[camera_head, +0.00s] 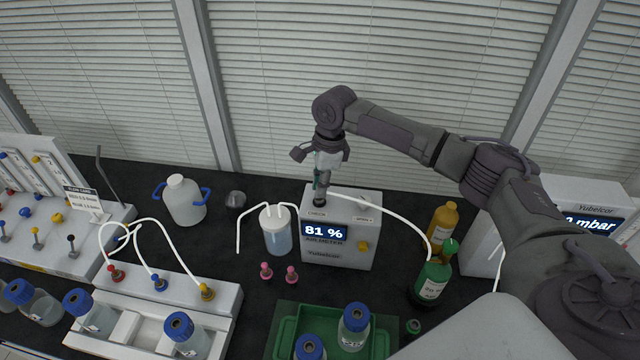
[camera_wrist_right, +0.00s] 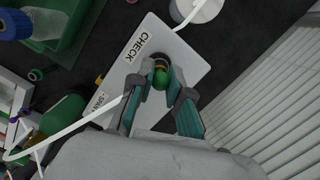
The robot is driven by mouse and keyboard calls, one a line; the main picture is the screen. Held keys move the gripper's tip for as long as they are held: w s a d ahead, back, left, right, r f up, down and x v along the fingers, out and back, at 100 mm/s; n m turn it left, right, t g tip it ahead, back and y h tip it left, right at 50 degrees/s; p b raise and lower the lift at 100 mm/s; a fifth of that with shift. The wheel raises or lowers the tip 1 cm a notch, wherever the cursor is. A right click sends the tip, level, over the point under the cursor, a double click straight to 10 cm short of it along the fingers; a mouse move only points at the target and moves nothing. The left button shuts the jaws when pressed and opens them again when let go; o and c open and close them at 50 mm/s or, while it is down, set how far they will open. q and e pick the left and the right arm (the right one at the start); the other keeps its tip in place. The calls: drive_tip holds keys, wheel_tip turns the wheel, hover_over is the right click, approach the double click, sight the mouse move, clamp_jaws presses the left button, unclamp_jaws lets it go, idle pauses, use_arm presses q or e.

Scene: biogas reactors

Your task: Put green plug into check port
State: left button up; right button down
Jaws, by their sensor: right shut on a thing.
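The white air meter (camera_head: 337,255) reads 81 % in the head view, and its top face (camera_wrist_right: 185,60) fills the middle of the wrist view. My right gripper (camera_head: 320,192) points down over the top, beside the CHECK label (camera_head: 317,213). In the wrist view its fingers (camera_wrist_right: 160,88) are closed around the green plug (camera_wrist_right: 161,76), right next to the CHECK label (camera_wrist_right: 137,46). My left gripper is not in view.
A white tube (camera_head: 390,206) runs from the meter's top toward the green bottle (camera_head: 432,278), near an amber bottle (camera_head: 442,225). A liquid jar (camera_head: 276,232) stands left of the meter.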

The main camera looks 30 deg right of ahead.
drive_tip(key=shift+f, duration=0.6)
idle(0.4)
drive_tip(key=c, duration=1)
unclamp_jaws()
drive_tip(key=shift+c, duration=0.2)
wheel_tip(320, 180, up, 12)
drive_tip(key=d, duration=0.1)
drive_tip(key=shift+s+d, duration=0.2)
drive_tip(key=shift+d, duration=0.15)
drive_tip(key=shift+f, duration=0.15)
